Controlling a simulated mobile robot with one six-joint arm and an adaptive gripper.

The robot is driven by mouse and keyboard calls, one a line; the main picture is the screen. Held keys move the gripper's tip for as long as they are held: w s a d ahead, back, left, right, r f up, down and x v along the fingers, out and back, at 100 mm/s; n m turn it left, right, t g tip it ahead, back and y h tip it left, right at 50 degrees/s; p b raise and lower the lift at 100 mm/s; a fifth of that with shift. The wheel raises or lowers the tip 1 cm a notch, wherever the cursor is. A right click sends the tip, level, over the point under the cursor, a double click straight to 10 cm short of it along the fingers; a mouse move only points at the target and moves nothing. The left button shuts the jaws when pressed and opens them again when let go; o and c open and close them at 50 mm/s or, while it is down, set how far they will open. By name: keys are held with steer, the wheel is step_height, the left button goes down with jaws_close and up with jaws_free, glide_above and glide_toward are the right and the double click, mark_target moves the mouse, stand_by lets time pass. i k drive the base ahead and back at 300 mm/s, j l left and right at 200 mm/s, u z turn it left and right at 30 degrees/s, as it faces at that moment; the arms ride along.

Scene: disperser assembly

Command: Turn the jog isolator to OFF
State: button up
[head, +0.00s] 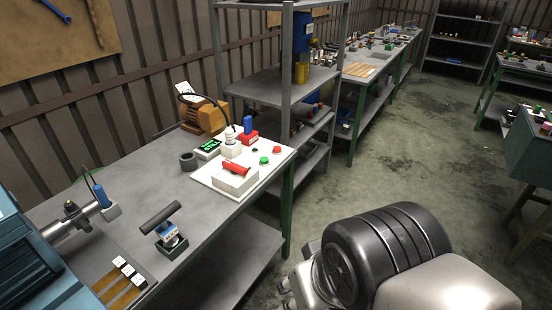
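A white box with a red handle on top (236,177) sits on a white panel (207,182) at the right end of the near workbench. It looks like the jog isolator, but no label on it can be read. The red handle (237,168) lies slanted across the top of the box; I cannot tell which marked position it points to. Nothing touches it. My arm shows at the bottom right, away from the bench, and my gripper cannot be made out.
Beside the box are a green-lit display (208,149), red (277,149) and green (264,160) buttons, and a red-and-blue part (248,132). A black-handled device (169,229) stands nearer on the workbench (127,180). A metal shelf (272,88) rises behind.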

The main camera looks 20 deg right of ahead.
mark_target(236, 169)
steer(key=i+l+u, duration=0.15)
steer(key=u, duration=0.2)
steer(key=i+l+u, duration=0.15)
steer(key=l+u, duration=0.2)
steer(key=i+l+u, duration=0.1)
steer(key=u, duration=0.3)
steer(key=l, duration=0.1)
